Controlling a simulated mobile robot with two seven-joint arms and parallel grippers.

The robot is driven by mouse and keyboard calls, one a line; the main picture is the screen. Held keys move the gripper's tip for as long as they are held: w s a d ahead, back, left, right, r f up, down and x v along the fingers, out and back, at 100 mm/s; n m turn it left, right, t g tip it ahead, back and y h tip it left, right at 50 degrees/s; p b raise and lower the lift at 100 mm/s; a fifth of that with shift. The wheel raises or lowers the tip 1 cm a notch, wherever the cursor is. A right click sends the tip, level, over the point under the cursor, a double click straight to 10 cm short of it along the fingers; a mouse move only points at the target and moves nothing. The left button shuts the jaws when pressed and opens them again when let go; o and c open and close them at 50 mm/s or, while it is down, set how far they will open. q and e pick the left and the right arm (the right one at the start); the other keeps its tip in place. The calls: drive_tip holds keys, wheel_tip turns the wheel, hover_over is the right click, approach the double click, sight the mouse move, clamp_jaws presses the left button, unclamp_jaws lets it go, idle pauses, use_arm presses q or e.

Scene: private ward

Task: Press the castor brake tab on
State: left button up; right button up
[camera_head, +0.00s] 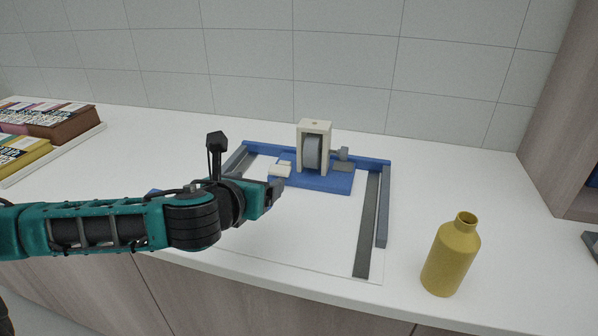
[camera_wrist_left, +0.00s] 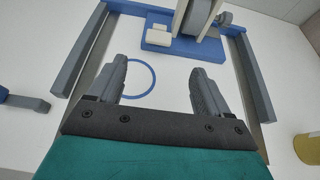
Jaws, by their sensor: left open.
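The castor is a grey wheel (camera_head: 312,152) in an upright cream fork (camera_head: 326,128) on a blue base (camera_head: 325,182). A small cream tab (camera_head: 279,170) sits low on the base, left of the fork; it also shows in the left wrist view (camera_wrist_left: 158,36). A grey part with a short knob (camera_head: 343,165) sits to the fork's right. I cannot tell for certain which is the brake tab. My left gripper (camera_wrist_left: 160,78) is open and empty, its fingers pointing toward the tab and apart from it. In the head view it (camera_head: 279,190) is just in front of the base. My right gripper is out of view.
Blue and grey rails (camera_head: 383,205) border the white board around the base. A blue ring (camera_wrist_left: 128,66) lies on the board. A yellow bottle (camera_head: 452,258) stands at right. Boxes on a tray (camera_head: 50,120) are at far left. A tiled wall is behind.

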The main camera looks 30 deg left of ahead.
sight(279, 169)
use_arm(q)
drive_tip(key=b+x, duration=0.1)
drive_tip(key=x, duration=1.2)
drive_tip(key=shift+r, duration=0.1)
drive_tip(key=shift+c, duration=0.4)
